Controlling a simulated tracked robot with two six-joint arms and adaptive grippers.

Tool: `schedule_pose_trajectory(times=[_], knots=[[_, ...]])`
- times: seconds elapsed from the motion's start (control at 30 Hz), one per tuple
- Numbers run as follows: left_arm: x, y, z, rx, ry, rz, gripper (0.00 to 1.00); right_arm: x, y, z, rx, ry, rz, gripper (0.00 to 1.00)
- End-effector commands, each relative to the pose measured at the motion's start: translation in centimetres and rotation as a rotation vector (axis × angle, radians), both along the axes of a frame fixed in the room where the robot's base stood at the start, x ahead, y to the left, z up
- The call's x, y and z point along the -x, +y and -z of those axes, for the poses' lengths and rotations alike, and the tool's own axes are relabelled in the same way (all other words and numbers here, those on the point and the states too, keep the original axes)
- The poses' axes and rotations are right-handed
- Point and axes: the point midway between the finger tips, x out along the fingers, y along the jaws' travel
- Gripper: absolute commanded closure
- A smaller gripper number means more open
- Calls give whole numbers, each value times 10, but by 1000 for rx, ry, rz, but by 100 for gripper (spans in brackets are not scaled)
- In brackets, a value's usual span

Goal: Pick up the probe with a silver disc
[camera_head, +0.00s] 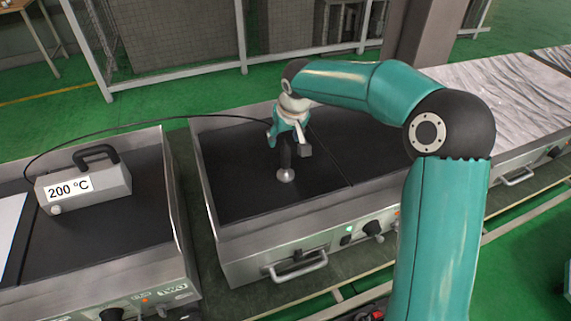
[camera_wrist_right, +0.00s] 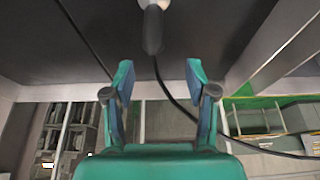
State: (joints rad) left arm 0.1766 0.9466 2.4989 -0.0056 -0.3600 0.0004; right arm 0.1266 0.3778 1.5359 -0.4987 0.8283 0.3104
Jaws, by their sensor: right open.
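The probe (camera_head: 286,160) has a black handle and a silver disc (camera_head: 286,175) at its lower end. My left gripper is out of view.
A grey box marked 200 °C (camera_head: 85,187) with a black handle sits on the left station. A black cable (camera_head: 150,122) arcs from it towards the probe. Raised metal rims (camera_head: 202,190) border the plates. Dark plate surface around the probe is clear.

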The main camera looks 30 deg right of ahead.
Motion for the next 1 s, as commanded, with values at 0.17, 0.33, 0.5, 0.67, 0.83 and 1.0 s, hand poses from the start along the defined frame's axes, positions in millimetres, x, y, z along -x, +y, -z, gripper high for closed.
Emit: schedule_pose_trajectory(times=[0.17, 0.33, 0.5, 0.67, 0.83, 1.0], knots=[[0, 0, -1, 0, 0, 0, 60, -4, -2, 11, -1, 0, 2, 43], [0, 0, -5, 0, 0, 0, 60, -4, -6, 26, -1, 5, 3, 43], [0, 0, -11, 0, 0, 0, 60, -10, -12, 49, -1, 3, 1, 43], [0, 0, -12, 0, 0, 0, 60, -15, -13, 61, -2, 0, 1, 43], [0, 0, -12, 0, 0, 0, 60, -15, -13, 61, -1, -1, 1, 43], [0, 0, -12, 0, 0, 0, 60, -15, -13, 61, -1, -1, 2, 63]])
